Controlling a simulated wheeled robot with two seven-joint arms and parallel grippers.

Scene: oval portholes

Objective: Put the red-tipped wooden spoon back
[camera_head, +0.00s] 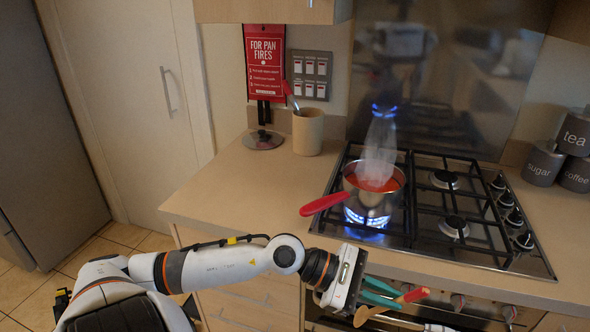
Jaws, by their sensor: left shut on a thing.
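The wooden spoon (385,308) has a red tip at its right end and its bowl at the lower left. My left gripper (382,293), with teal fingers, is shut on it in front of the counter's front edge, below the hob. The spoon lies tilted across the fingertips, and the fingers hide part of it. A beige crock (307,132) stands upright at the back of the counter, with a red-ended utensil (290,95) leaning out of it to the left. My right gripper is not in view.
A pot (374,207) of red contents steams over a lit blue flame; its red handle (326,202) points left over the counter. Canisters (543,163) stand at right. The left counter (240,190) is clear.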

